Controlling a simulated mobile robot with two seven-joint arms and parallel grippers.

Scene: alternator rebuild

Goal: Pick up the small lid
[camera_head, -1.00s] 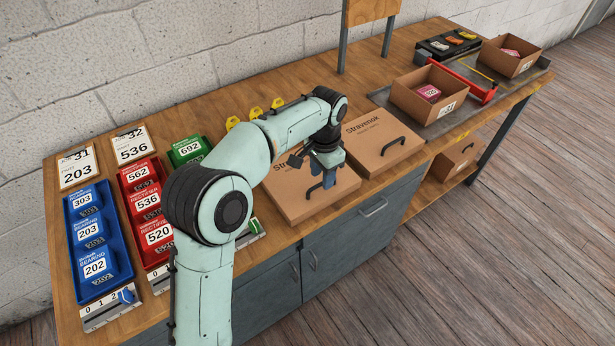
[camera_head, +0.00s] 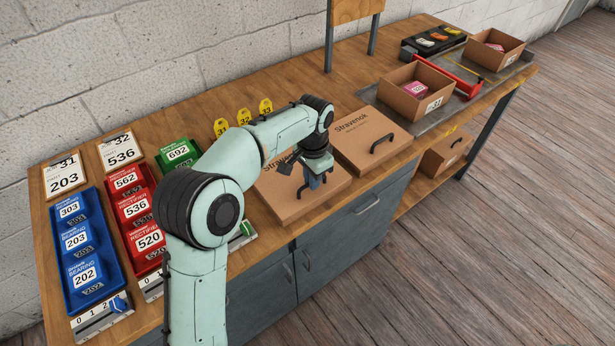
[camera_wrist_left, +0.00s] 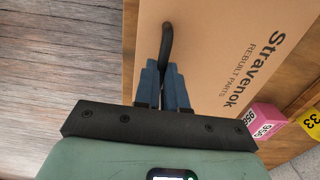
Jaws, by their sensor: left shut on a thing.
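Two flat cardboard lids marked "Stravenok", each with a black bar handle, lie on the bench. The left lid (camera_head: 281,207) is under my left gripper (camera_head: 314,184); the right lid (camera_head: 357,145) lies beside it, with its handle free. In the wrist view the left gripper (camera_wrist_left: 166,68) is shut on the black handle (camera_wrist_left: 167,40) of the lid (camera_wrist_left: 215,50). The lid looks flat; I cannot tell any gap under it. The two lids look close in size. My right gripper is not in view.
Open cardboard boxes (camera_head: 407,103) (camera_head: 483,58) stand on the grey mat at the right. Blue (camera_head: 113,262), red and green bins (camera_head: 163,165) stand at the left. Yellow number tags (camera_head: 243,118) stand behind my arm.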

